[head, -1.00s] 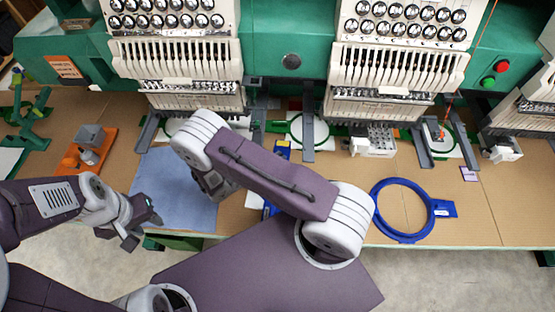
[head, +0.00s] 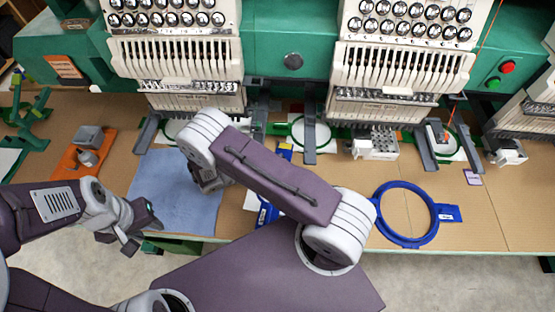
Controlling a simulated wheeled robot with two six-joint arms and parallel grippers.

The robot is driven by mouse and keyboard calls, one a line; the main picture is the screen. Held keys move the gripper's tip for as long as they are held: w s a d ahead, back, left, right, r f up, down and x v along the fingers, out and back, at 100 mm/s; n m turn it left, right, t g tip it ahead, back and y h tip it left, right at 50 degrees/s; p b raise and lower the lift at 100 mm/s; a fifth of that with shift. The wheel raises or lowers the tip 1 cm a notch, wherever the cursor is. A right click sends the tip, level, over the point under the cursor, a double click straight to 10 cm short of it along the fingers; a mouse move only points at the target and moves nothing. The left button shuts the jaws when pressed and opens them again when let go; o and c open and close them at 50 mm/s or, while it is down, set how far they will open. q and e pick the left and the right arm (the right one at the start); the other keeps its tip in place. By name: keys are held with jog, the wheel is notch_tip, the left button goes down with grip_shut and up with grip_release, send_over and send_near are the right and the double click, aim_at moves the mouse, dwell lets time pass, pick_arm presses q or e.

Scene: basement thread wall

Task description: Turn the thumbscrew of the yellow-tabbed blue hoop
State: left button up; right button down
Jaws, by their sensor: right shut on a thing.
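The yellow-tabbed blue hoop lies on the table mostly under my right arm. Its yellow tab (head: 285,149) shows above the arm, and a blue piece with a white label (head: 267,213) shows below it. My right gripper (head: 214,182) points down left of the hoop, at the blue cloth's right side. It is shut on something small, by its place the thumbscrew. Its fingertips, the thumbscrew and the contact are hidden by the arm and wrist. My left gripper (head: 146,232) is open and empty near the table's front edge, left of the cloth's lower corner.
A second blue hoop (head: 378,218) with a blue tab lies bare at the right. A blue cloth (head: 170,195) lies left of centre. Embroidery heads (head: 178,65) stand along the back. An orange stand (head: 72,165) is at the left. Clear table lies around the second hoop.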

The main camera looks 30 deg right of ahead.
dwell(0.5)
jog(key=c, duration=1.5)
grip_release()
jog(key=b+v, duration=0.1)
jog(key=v, duration=0.7)
jog(key=shift+a+b, duration=0.15)
jog(key=shift+b, duration=0.25)
jog(key=shift+s+a+r, duration=0.1)
jog(key=shift+a+r, duration=0.15)
jog(key=shift+a, duration=0.1)
